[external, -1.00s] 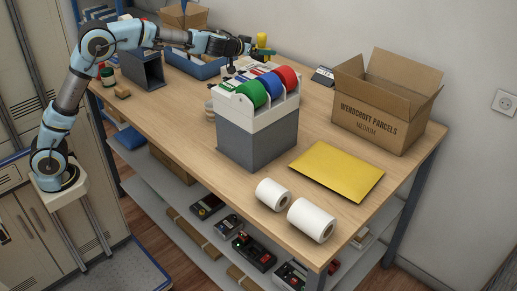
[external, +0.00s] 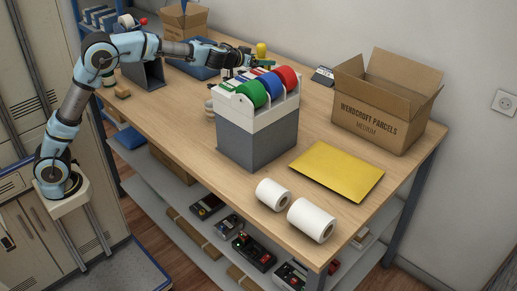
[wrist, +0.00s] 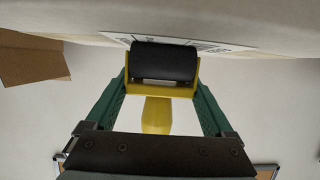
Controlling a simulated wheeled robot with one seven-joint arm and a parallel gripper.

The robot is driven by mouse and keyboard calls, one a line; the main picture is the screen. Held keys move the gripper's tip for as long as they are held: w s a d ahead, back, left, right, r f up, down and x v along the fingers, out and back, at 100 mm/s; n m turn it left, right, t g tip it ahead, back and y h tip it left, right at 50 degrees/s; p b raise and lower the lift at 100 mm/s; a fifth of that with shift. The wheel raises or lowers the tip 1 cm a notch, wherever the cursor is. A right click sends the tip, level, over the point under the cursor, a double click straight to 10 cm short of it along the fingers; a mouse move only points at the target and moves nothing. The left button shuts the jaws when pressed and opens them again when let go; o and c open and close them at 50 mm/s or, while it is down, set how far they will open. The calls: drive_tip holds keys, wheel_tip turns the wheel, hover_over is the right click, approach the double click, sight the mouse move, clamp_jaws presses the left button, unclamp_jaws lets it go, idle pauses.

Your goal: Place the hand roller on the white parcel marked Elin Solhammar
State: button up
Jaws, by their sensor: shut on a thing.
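The hand roller (wrist: 163,64) has a black drum in a yellow frame with a yellow handle. My gripper (wrist: 163,86) is shut on its yellow frame, one green finger on each side. In the wrist view the drum is right at the printed label of a white parcel (wrist: 275,22); I cannot tell whether it touches. The name on the label is not readable. In the external view my gripper (external: 251,64) is low over the table behind the tape dispenser, with the roller's yellow handle (external: 262,49) upright. The dispenser hides most of the parcel there.
The tape dispenser (external: 255,140) with green, blue and red rolls stands close in front of my gripper. An open carton (external: 375,115), a yellow envelope (external: 336,171) and two white rolls (external: 311,220) are to the right. A blue tray (external: 195,68) lies behind my arm.

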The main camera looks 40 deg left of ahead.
drive_tip(key=shift+f, duration=0.65)
drive_tip(key=o, duration=1.2)
drive_tip(key=shift+f, duration=0.15)
drive_tip(key=shift+r, duration=0.65)
drive_tip(key=v, duration=0.8)
drive_tip(key=p+v, duration=0.1)
drive_tip(key=v, duration=0.3)
drive_tip(key=shift+r, duration=0.3)
